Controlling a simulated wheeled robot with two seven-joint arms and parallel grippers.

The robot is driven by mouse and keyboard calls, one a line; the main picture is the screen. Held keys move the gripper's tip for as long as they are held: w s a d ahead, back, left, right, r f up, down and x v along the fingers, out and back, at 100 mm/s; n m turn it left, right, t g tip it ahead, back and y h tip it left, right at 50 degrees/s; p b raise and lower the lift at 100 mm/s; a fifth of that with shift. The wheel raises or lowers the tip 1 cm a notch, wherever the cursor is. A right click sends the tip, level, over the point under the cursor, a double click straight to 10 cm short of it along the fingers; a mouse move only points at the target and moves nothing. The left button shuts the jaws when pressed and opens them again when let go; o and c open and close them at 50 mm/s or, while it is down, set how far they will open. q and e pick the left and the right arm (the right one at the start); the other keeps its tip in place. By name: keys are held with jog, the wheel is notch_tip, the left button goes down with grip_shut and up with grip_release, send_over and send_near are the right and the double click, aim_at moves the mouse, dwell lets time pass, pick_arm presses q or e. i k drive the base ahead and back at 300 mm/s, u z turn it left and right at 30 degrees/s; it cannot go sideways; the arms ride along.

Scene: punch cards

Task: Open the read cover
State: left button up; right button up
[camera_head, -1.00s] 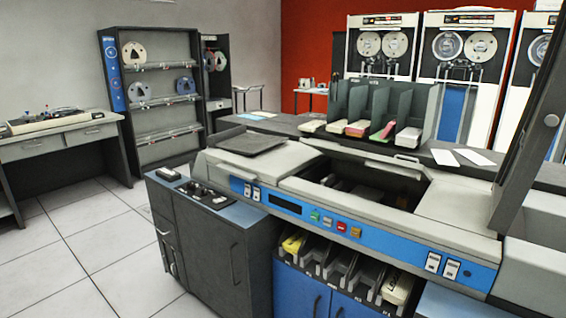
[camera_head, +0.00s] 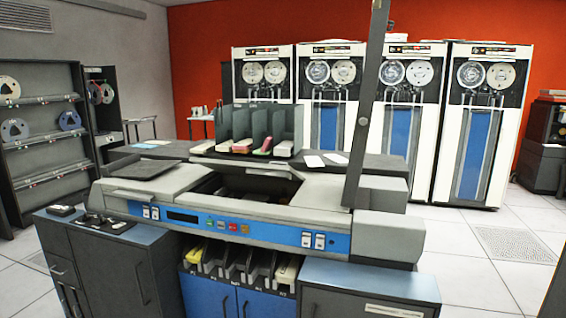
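The card machine (camera_head: 250,232) is a grey and blue unit with a row of small buttons along its front. Its top has an open dark recess (camera_head: 240,186) in the middle, with a light raised panel along the back edge. A dark flat plate (camera_head: 145,167) lies on its left end. A tall dark panel (camera_head: 365,110) stands steeply at the right end, seen nearly edge-on, with a round knob or bolt on it. No label tells which part is the read cover. Neither of my grippers is in view.
Blue and dark cabinets stand under the machine, with card bins (camera_head: 240,262) between. Behind is a counter with card stacks in a divided rack (camera_head: 255,128). Tape drives (camera_head: 470,130) line the red wall. Open tiled floor (camera_head: 450,255) lies at the right.

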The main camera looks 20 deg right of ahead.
aim_at(277, 172)
jog(key=u, duration=0.4)
jog(key=i, duration=1.15)
jog(key=z, duration=0.7)
